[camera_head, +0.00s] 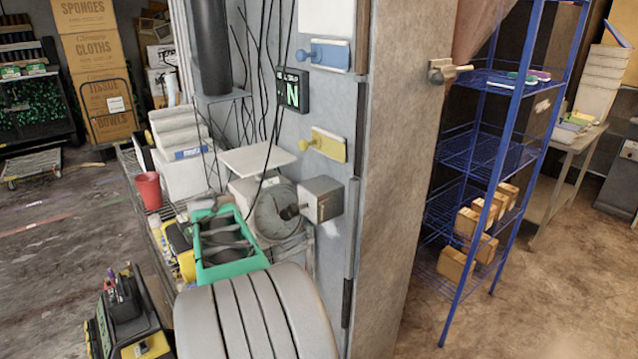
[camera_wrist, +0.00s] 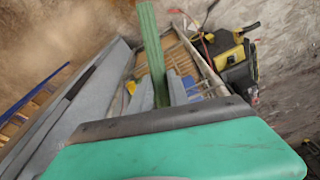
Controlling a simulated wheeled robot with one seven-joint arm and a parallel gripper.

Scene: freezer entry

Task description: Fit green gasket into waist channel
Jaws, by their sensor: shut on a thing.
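In the wrist view, my gripper (camera_wrist: 160,92) has its two grey fingers closed around a ribbed green strip, the green gasket (camera_wrist: 151,40). The gasket sticks out well beyond the fingertips toward the top of the picture, apart from any wall. In the head view I cannot make out the gasket or the fingers. The grey wall panel there has a narrow upright strip (camera_head: 351,235) along its edge, with dark stretches above and below. I cannot tell which part of it is the waist channel.
A blue latch (camera_head: 325,54) and a yellow latch (camera_head: 327,145) stick out from the panel. A cart with a red cup (camera_head: 148,190) stands left of it. A concrete pillar (camera_head: 395,180) and a blue wire rack (camera_head: 470,155) with boxes stand right. Floor shows at far left and lower right.

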